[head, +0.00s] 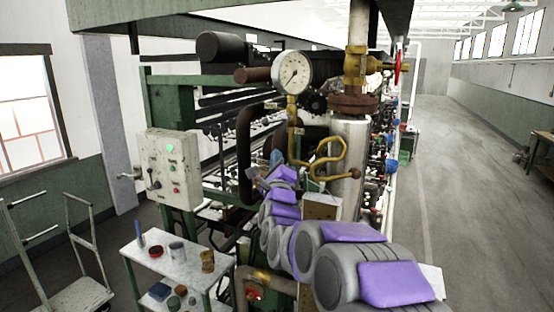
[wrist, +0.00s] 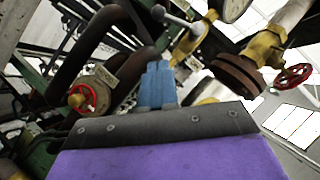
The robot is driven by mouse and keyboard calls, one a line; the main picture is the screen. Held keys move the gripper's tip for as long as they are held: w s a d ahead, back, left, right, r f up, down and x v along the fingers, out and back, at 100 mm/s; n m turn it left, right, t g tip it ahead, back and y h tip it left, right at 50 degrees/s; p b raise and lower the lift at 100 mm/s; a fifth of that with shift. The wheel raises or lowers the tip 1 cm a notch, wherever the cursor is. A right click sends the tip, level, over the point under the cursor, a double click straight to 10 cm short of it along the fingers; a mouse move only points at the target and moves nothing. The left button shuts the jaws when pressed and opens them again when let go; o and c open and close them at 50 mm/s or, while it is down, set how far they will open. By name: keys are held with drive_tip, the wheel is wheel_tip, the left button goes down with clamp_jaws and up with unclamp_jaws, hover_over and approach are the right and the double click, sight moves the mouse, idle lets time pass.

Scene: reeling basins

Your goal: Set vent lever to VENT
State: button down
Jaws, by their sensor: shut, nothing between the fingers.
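My gripper (wrist: 157,68) has blue fingers pressed together, with nothing between them. In the head view the gripper (head: 276,157) is small and partly hidden by my arm, in front of the pipework. A lever with a brownish ball knob (head: 355,173) sticks out to the right at the brass pipework, in front of the pale cylinder. In the wrist view a lever with a round knob (wrist: 158,12) slants beside a brass fitting, just beyond the fingertips. Contact cannot be told. No VENT marking is readable, so I cannot tell the lever's setting.
A pressure gauge (head: 292,71) and bent brass pipe (head: 328,153) are close to my gripper. A red handwheel (wrist: 82,97) is at left in the wrist view, another (wrist: 293,76) at right. A control box (head: 170,168) and small table (head: 185,262) stand left. The right aisle (head: 470,190) is clear.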

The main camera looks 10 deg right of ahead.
sight(267, 123)
drive_tip(key=a+r+p+x, duration=0.1)
drive_tip(key=p+x, duration=0.1)
drive_tip(key=x, duration=0.7)
drive_tip(key=shift+a+r, duration=0.3)
drive_tip(key=shift+r, duration=0.1)
drive_tip(key=shift+w, duration=0.1)
drive_tip(key=m+h+b, duration=0.1)
drive_tip(key=b, duration=0.1)
drive_tip(key=a+m+h+b, duration=0.1)
drive_tip(key=m+b, duration=0.1)
drive_tip(key=b, duration=0.1)
drive_tip(key=r+m+h+b, duration=0.1)
drive_tip(key=b, duration=0.1)
drive_tip(key=shift+w+a+m+t+b, duration=0.15)
drive_tip(key=shift+w+m+t+b, duration=0.15)
drive_tip(key=shift+m+b, duration=0.1)
drive_tip(key=shift+r, duration=0.15)
